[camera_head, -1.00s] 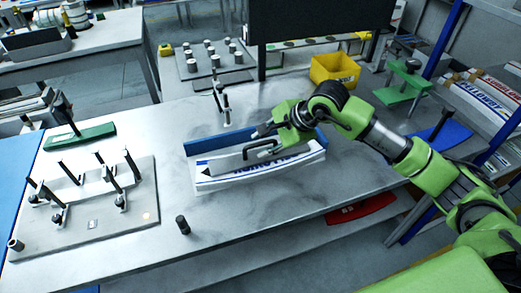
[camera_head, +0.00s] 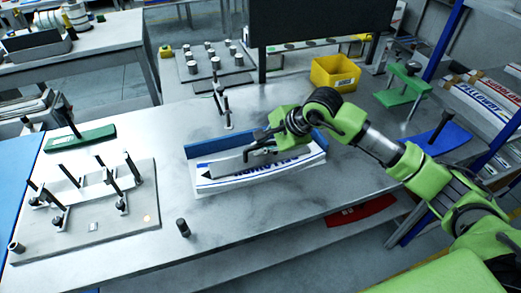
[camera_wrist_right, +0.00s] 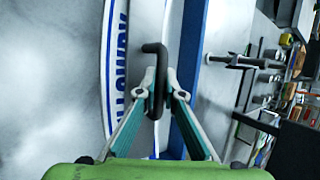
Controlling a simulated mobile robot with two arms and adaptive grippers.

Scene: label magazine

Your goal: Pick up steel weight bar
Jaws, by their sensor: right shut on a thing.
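The steel weight bar (camera_head: 226,165) is a long grey bar with a black handle. It lies along the stack of white labels with blue print (camera_head: 262,174) in the blue-walled magazine (camera_head: 205,147). No clear gap shows between bar and labels. My right gripper (camera_head: 260,141) is at the bar's handle, shut on it. In the right wrist view, the fingertips (camera_wrist_right: 157,94) close on the black handle (camera_wrist_right: 152,62), and the grey bar (camera_wrist_right: 147,25) runs behind it between the labels and the blue wall. Part of the bar is hidden by the gripper. My left gripper is not in view.
A fixture plate with upright black posts (camera_head: 110,232) is at the left. A small dark cylinder (camera_head: 183,227) stands near the front edge. A yellow bin (camera_head: 335,73) and a green stand (camera_head: 403,88) are at the back right. The table front is mostly clear.

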